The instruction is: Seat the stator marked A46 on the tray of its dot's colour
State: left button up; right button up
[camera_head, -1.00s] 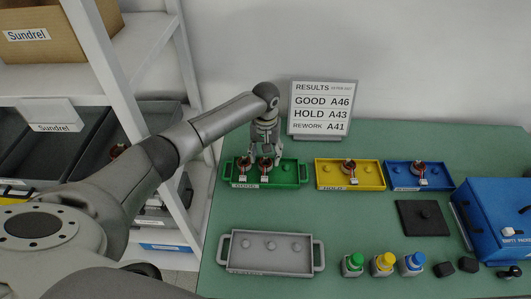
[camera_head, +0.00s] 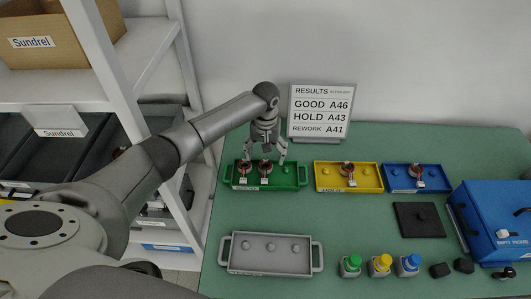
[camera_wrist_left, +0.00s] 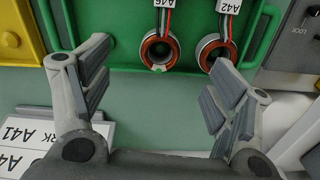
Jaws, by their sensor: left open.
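The stator tagged A46 (camera_wrist_left: 160,50) sits in the green tray (camera_wrist_left: 130,58), a copper ring with wires and a white tag. In the head view it is the right one (camera_head: 265,171) of two stators in the green tray (camera_head: 287,184), at the middle place. The stator tagged A42 (camera_wrist_left: 214,48) sits beside it, left in the head view (camera_head: 244,170). My left gripper (camera_head: 267,158) is open and empty by the A46 stator, its fingers spread wide and apart from it (camera_wrist_left: 163,90) in the wrist view. Its dot cannot be made out clearly.
The results board (camera_head: 320,110) stands behind, reading GOOD A46. The yellow tray (camera_head: 329,181) and the blue tray (camera_head: 398,181) each hold one stator. An empty grey tray (camera_head: 270,264) lies in front. A blue case (camera_head: 490,215) is at the right, shelving (camera_head: 155,55) at the left.

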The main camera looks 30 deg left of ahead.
pick_arm(q)
notch_tip(320, 180, up, 12)
dwell(0.6)
jog(key=shift+f, duration=0.1)
dwell(0.7)
